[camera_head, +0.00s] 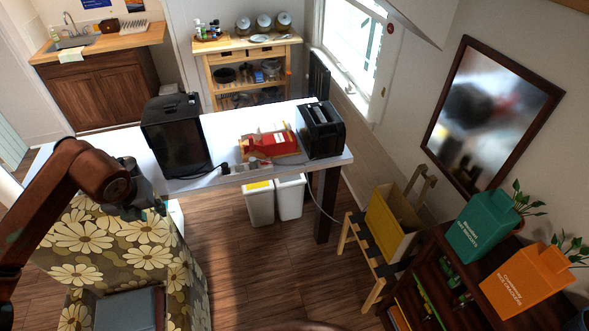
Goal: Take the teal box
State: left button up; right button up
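The teal box (484,226) is a carton with a folded, gabled top and pale lettering. It stands upright on top of a dark brown shelf (447,243) at the right. My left gripper (146,211) is far from it, at the left above a flower-patterned armchair. Its fingers point down and are too small and dark to tell open from shut. I see nothing held in it. My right gripper is not in view.
An orange box (527,281) stands close to the teal box, with potted plants behind both. A yellow bin on a wooden stand (393,222) is left of the shelf. A white table (220,181) holds a black appliance (176,135), a red item and a toaster (320,130).

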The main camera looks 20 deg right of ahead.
aim_at(488, 216)
jog(key=u, duration=0.05)
jog(key=i, duration=0.5)
jog(key=z, duration=3.25)
jog(key=i, duration=0.5)
jog(key=u, duration=0.1)
